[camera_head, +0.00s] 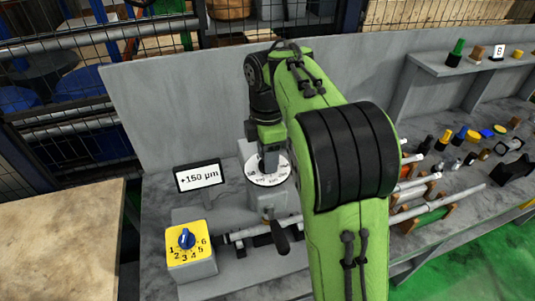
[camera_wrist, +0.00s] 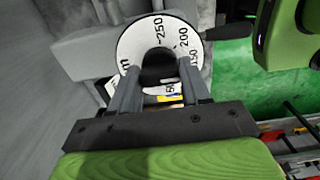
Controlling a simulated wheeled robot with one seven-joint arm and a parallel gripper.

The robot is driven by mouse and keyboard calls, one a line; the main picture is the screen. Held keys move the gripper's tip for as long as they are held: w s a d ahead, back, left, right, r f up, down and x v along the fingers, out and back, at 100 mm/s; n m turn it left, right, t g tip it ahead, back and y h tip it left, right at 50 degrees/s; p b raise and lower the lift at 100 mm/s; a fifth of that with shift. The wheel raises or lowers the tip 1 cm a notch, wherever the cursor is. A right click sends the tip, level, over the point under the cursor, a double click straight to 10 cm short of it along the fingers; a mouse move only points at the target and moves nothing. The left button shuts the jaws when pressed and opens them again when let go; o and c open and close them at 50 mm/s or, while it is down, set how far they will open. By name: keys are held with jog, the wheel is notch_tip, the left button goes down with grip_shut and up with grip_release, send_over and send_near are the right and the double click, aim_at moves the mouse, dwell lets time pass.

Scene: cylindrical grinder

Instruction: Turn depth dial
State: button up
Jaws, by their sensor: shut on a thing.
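The depth dial (camera_head: 268,169) is a white disc with black numbers around its rim, on top of a grey machine housing (camera_head: 266,202). In the wrist view the dial (camera_wrist: 129,47) shows 250, 200 and 150, with a dark hub (camera_wrist: 158,68) in its middle. My gripper (camera_wrist: 159,82) is over the dial, its two fingers on either side of the hub and shut on it. In the head view my gripper (camera_head: 269,158) comes down onto the dial from above, hiding part of its face. A small display (camera_head: 199,176) beside it reads +150 µm.
A yellow box with a blue selector knob (camera_head: 187,238) numbered 1 to 6 stands front left. Rods and small parts lie on the bench at right, under a shelf (camera_head: 470,66). A grey wall (camera_head: 180,95) stands behind.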

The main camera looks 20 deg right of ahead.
jog(key=o, duration=1)
notch_tip(320, 180, up, 16)
jog(key=p, duration=0.8)
jog(key=shift+f, duration=0.1)
jog(key=s+a+f+m+t+b, duration=0.1)
jog(key=s+f+m+t+b, duration=0.1)
jog(key=s+m, duration=0.4)
jog(key=s+a+f+m+t+b, duration=0.1)
jog(key=s+f+m+b, duration=0.2)
jog(key=s, duration=0.4)
jog(key=s+f+m+t, duration=0.1)
jog(key=s+f+m, duration=0.2)
jog(key=s+d+f+m+b, duration=0.1)
jog(key=s+f+m, duration=0.1)
jog(key=s+m, duration=0.1)
jog(key=s+d+f+m+t+b, duration=0.1)
jog(key=s+f+m, duration=0.2)
jog(key=shift+s+d+f+t, duration=0.1)
jog(key=shift+s+f+t, duration=0.2)
jog(key=shift+s, duration=0.05)
